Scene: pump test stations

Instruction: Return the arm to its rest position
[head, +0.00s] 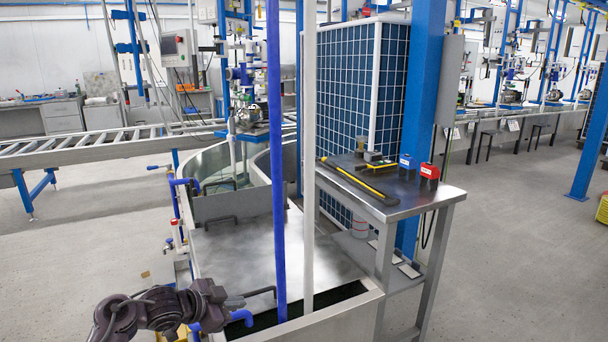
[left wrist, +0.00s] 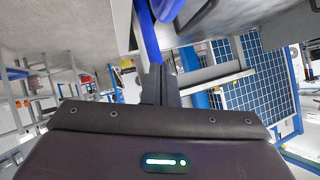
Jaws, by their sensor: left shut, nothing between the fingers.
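My left arm comes in at the lower left of the head view, dark and jointed. Its gripper (head: 236,301) hangs over the near edge of the steel tank cover, close to a dark bar handle (head: 262,292) and a blue pipe end (head: 241,316). I cannot tell whether it touches either one. In the left wrist view, the two dark fingers (left wrist: 158,84) are together with nothing between them, and a blue pipe (left wrist: 148,35) passes just beyond the tips. My right gripper is in neither view.
An upright blue pipe (head: 277,160) and a white pipe (head: 308,160) stand just right of the gripper. A steel table (head: 425,198) with a yellow-and-black tool (head: 352,180), a blue box (head: 406,162) and a red box (head: 429,172) stands further right.

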